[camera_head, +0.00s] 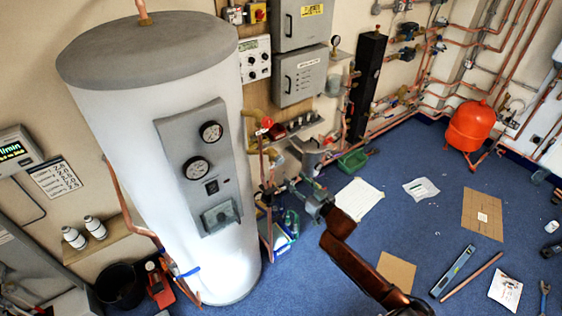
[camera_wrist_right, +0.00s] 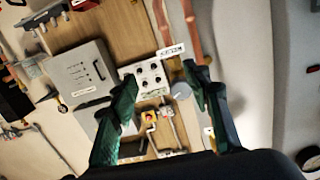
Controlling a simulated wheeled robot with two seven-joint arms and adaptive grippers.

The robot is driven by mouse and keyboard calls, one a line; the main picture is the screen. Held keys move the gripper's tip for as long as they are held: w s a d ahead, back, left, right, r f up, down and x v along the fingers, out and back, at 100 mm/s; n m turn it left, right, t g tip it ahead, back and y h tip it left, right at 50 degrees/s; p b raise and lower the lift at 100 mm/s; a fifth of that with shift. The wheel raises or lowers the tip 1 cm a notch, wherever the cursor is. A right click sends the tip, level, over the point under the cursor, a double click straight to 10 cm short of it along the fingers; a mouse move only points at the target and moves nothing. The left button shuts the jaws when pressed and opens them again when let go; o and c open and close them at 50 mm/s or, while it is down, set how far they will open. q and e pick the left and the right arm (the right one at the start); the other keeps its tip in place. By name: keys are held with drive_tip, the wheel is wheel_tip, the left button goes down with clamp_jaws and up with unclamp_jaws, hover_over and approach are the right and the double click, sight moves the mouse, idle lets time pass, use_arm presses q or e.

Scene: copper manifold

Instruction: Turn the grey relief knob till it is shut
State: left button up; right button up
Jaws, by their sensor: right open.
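A small round grey knob (camera_wrist_right: 181,90) shows in the right wrist view, beside the copper pipes and just left of my right-hand finger in that picture. It appears to be the relief knob; its turn position is too small to tell. In the head view I cannot make it out among the pipework and my gripper. My right gripper (camera_head: 293,187) is open beside the white cylinder, in front of the wall pipework. In the wrist view its two dark green fingers (camera_wrist_right: 160,78) stand apart with nothing held between them. My left gripper is out of view.
The white cylinder (camera_head: 130,130) with its grey gauge panel (camera_head: 200,165) stands close on the left of my right gripper. Grey wall boxes (camera_head: 298,75) and a four-knob panel (camera_head: 255,60) hang behind. Papers and tools lie on the blue floor (camera_head: 400,225).

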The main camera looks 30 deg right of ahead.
sight(281, 162)
drive_tip(key=shift+t+y, duration=0.3)
drive_tip(key=shift+t, duration=0.1)
drive_tip(key=w+r, duration=0.1)
drive_tip(key=w, duration=0.1)
drive_tip(key=w+a+r, duration=0.1)
drive_tip(key=w+r, duration=0.1)
drive_tip(key=w+a+r, duration=0.1)
drive_tip(key=w+r, duration=0.1)
drive_tip(key=w, duration=0.1)
drive_tip(key=shift+w, duration=0.5)
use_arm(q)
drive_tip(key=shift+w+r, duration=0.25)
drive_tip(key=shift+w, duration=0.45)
use_arm(e)
drive_tip(key=c, duration=1.2)
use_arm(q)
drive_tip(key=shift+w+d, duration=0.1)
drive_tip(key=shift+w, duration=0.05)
use_arm(e)
drive_tip(key=shift+o, duration=0.2)
